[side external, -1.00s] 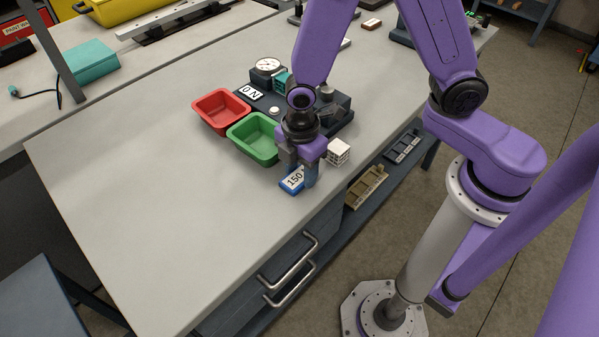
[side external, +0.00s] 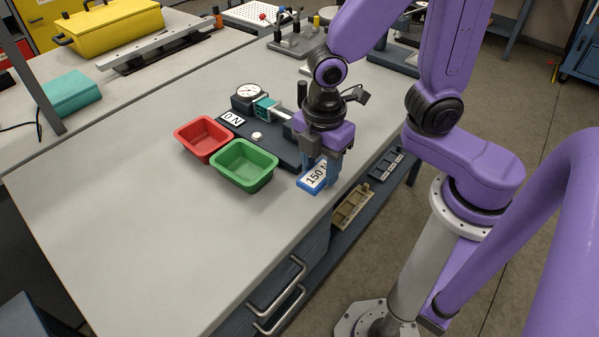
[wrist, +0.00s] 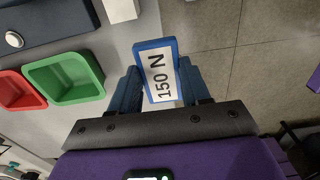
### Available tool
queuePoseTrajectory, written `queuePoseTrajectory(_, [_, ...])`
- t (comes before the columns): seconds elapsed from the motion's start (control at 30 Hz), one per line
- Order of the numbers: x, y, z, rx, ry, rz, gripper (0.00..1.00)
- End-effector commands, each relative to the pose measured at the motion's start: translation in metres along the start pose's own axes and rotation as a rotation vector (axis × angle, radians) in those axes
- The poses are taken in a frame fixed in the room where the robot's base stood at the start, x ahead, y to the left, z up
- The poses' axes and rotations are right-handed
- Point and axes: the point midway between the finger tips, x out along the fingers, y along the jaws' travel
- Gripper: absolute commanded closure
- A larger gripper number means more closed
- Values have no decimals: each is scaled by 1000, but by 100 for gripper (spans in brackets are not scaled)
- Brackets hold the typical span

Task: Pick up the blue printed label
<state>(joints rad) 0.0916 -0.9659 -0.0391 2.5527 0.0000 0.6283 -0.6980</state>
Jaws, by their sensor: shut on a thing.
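The blue printed label (side external: 311,180) is a blue-bordered white card reading "150 N". My gripper (side external: 321,173) is shut on it, near the front edge of the bench. In the wrist view the label (wrist: 158,75) sits between the two blue fingers (wrist: 160,92), tilted a little. The fingers cover part of its sides. I cannot tell exactly how high it is above the bench top.
A green bin (side external: 244,165) and a red bin (side external: 204,139) stand left of my gripper. Behind is a dark test fixture with a dial (side external: 249,92) and a "0 N" card (side external: 232,118). A white block (wrist: 121,9) shows in the wrist view. The bench's left part is clear.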

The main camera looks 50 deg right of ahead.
Motion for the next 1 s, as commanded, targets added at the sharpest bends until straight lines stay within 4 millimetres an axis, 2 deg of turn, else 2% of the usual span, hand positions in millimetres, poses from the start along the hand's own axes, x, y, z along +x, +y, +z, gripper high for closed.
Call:
queuePoseTrajectory(0.63, [-26, -52, 28, -1, 1, 1, 82])
queuePoseTrajectory(0.87, [-30, -60, 31, 8, 1, 0, 82])
queuePoseTrajectory(1.0, [-32, -50, 23, 92, -1, 0, 82])
